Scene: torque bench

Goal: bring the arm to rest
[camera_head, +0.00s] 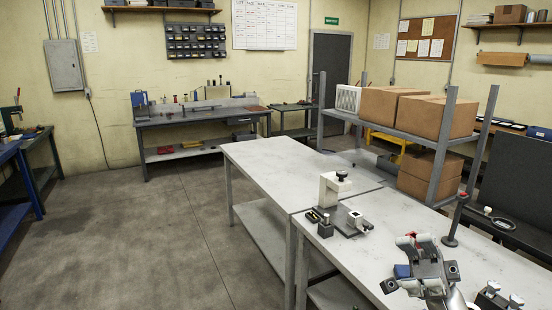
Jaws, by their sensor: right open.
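My right gripper (421,255) is in the lower right of the head view, over the near part of the light grey bench (385,215). Its fingers are apart, and I see nothing held between them. My right arm runs from it down to the bottom edge of the view. Its height above the bench top is hard to tell. My left gripper is not in view.
A white and black fixture (334,188) stands on the bench beyond the gripper, with small dark blocks near it. A dark post with a red top (456,219) stands to the right. Small grey parts (490,297) lie at lower right. Cardboard boxes (432,116) fill a shelf behind.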

